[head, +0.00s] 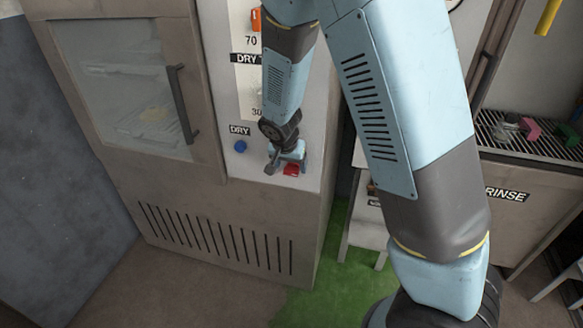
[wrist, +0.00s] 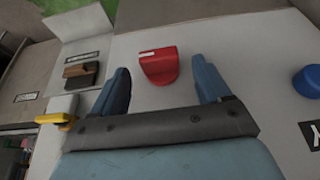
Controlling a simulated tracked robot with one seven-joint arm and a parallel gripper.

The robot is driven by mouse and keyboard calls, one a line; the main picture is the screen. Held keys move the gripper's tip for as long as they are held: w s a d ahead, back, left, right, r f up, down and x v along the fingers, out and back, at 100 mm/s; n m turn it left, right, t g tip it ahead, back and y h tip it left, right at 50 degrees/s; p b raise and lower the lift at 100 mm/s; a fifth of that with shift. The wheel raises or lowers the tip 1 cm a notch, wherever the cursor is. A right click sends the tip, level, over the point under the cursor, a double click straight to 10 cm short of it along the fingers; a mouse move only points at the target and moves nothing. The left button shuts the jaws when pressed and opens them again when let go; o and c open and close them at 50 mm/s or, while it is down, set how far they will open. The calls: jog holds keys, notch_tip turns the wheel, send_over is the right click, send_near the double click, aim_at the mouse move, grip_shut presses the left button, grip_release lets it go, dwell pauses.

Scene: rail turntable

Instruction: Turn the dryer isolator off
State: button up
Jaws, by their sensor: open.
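The red isolator handle (wrist: 158,66) sits on the pale front panel of the dryer, with a small white mark at its upper end in the wrist view. In the head view the red handle (head: 291,170) shows just below my gripper (head: 289,153), partly covered by it. In the wrist view my gripper (wrist: 160,64) is open, with one blue finger on each side of the handle and a gap to both. I cannot tell how deep the fingers reach along it. The dryer cabinet (head: 120,165) stands at the left, its glass door shut.
A blue button (head: 240,146) under a DRY label is beside the handle; it also shows in the wrist view (wrist: 308,80). An orange-red pointer (head: 256,19) is on the scale above. A RINSE unit (head: 505,194) with a slatted top stands at the right.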

jog(key=shift+x, duration=1)
jog(key=c, duration=1)
jog(key=shift+c, duration=0.2)
